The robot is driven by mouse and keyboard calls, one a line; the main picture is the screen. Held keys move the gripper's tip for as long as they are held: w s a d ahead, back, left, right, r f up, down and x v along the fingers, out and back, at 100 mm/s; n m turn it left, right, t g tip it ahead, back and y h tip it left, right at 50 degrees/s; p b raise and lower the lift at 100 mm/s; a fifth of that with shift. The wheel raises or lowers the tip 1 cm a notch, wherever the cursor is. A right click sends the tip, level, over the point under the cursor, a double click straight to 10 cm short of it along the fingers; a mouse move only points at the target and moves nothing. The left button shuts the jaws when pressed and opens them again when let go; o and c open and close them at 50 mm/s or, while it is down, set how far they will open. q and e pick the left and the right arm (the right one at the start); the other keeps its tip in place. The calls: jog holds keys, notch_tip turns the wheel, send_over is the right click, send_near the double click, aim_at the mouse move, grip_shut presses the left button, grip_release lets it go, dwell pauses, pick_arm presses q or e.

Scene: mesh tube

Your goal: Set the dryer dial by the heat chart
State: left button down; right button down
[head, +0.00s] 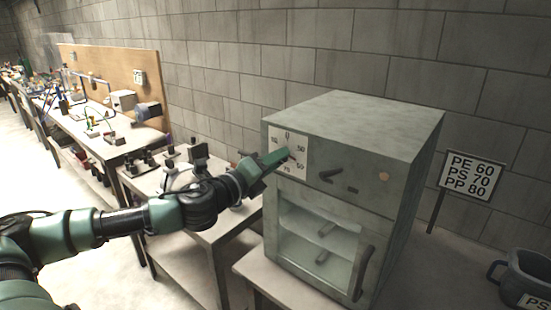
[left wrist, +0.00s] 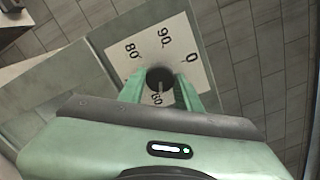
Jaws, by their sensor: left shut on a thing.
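The grey dryer (head: 340,150) stands on a low table with a white dial plate (head: 299,168) at its upper left front. My left gripper (head: 284,156) is at that plate. In the left wrist view its two green fingers (left wrist: 160,92) are shut on the dark round dial knob (left wrist: 158,76). The plate (left wrist: 190,62) shows 0, 90 and 80 around the knob, and a partly covered number below it. A light mark is on the knob's lower part; its exact setting is unclear. The heat chart (head: 471,177) reads PE 60, PS 70, PP 80. My right gripper is out of view.
A dark bin (head: 522,272) with a partly cut-off label starting "PS" stands at the lower right. The dryer has a glass door (head: 318,240) with a dark handle (head: 363,273). Benches with equipment (head: 110,125) run along the wall at left.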

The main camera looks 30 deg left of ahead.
pick_arm(q)
jog(key=shift+f+m, duration=0.1)
jog(key=shift+m, duration=0.7)
jog(key=c, duration=1)
grip_release()
jog(key=s+b, duration=0.6)
jog(key=s, duration=0.1)
jog(key=shift+s+a, duration=0.3)
jog(key=shift+s, duration=0.1)
